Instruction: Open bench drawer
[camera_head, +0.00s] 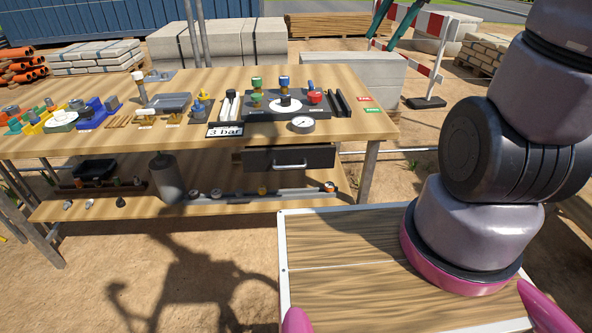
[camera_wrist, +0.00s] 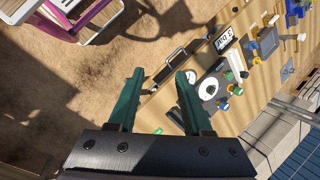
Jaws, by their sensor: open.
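The bench drawer (camera_head: 262,158) has a dark front with a pale bar handle (camera_head: 290,167) and sits beneath the front edge of the wooden bench (camera_head: 210,78). It looks shut, its front close under the benchtop. In the wrist view the handle (camera_wrist: 173,57) shows beyond my open fingers, with the dark drawer front beside it. My gripper (camera_wrist: 160,74) has two green fingers, spread apart with nothing between them. In the head view its green fingers (camera_head: 382,40) show at the top, high and apart from the drawer.
A black panel (camera_head: 258,103) with coloured valves and a round gauge (camera_head: 302,124) stand on the benchtop above the drawer. A lower shelf (camera_head: 225,210) holds a grey cylinder (camera_head: 166,177) and small parts.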

